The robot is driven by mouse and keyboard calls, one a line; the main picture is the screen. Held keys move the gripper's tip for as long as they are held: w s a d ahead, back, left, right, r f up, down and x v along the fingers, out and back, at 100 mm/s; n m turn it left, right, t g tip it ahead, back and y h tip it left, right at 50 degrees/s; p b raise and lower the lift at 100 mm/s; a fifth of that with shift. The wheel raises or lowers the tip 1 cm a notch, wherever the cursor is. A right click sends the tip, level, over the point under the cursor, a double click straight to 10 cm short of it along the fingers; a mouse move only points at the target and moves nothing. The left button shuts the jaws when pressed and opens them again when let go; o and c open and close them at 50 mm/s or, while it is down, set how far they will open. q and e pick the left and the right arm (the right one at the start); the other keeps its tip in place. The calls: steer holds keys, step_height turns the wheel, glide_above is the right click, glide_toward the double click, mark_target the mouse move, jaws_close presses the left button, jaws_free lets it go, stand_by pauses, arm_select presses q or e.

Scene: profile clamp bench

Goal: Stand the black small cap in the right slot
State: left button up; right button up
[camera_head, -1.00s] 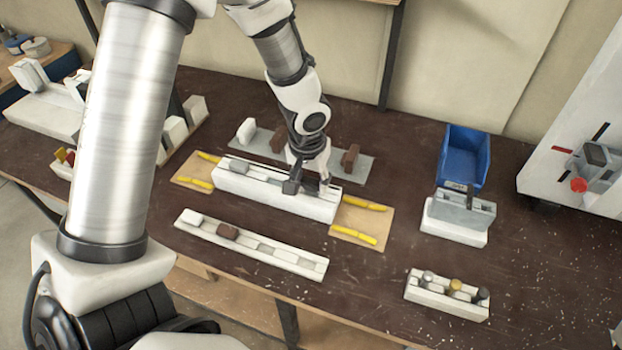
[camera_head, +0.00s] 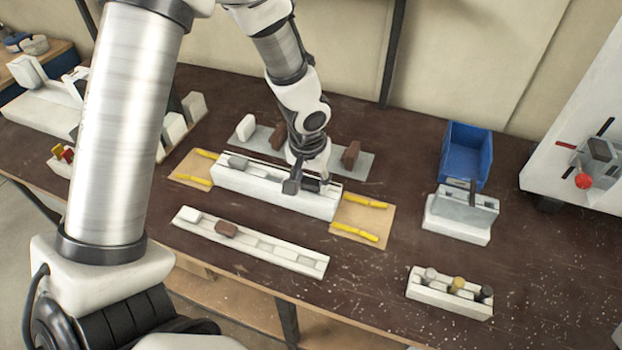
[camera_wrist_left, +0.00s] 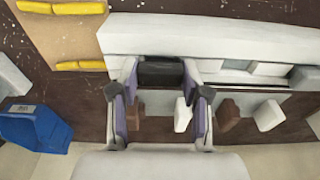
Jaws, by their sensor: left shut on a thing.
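The black small cap (camera_wrist_left: 160,72) is between the fingers of my left gripper (camera_wrist_left: 158,100) in the left wrist view. My left gripper (camera_head: 309,184) is shut on it, over the right part of the long white block (camera_head: 262,193) in the head view. The cap is low at the block's top, in or just over the right slot; I cannot tell whether it touches the bottom. A grey cap (camera_head: 237,162) sits in the block's left part. The fingers hide part of the right slot. My right gripper is not in view.
Tan pads with yellow strips (camera_head: 359,236) flank the block. Behind it is a grey strip (camera_head: 362,170) with white and brown pieces. In front is a slotted white rail (camera_head: 283,255). A blue bin (camera_head: 464,158), a grey-topped fixture (camera_head: 463,215) and a knob rack (camera_head: 446,298) stand right.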

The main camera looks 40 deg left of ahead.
arm_select(q)
steer(key=o, duration=0.8)
step_height(320, 180, up, 8)
steer(key=p, duration=0.7)
stand_by(0.5)
